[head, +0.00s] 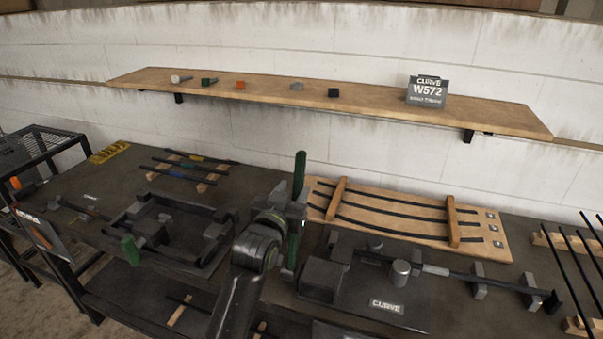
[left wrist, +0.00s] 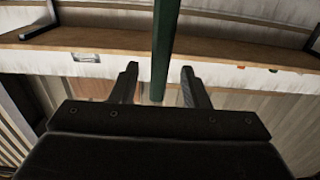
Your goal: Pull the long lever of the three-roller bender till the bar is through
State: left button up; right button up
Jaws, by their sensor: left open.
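The three-roller bender (head: 345,290) sits on the bench right of centre, with a grey cylindrical roller (head: 401,272) and a CURVE plate. A dark bar (head: 458,275) runs from the rollers to the right through grey supports. The long lever (head: 299,172) stands nearly upright with a green grip; it also shows in the left wrist view (left wrist: 165,45). My left gripper (head: 291,208) is at the lever and hides part of it. In the left wrist view its open fingers (left wrist: 159,85) stand either side of the lever, with gaps on both sides. My right gripper is out of view.
A wooden rack (head: 385,203) with curved dark bars lies behind the bender. A wall shelf (head: 375,107) holds small parts and a W572 sign (head: 427,91). Straight bars (head: 575,262) lie at far right.

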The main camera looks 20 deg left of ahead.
pick_arm(q)
jog(key=w+p, duration=0.1)
jog(key=w, duration=0.5)
jog(key=shift+w, duration=0.35)
jog(key=shift+d, duration=0.1)
grip_shut()
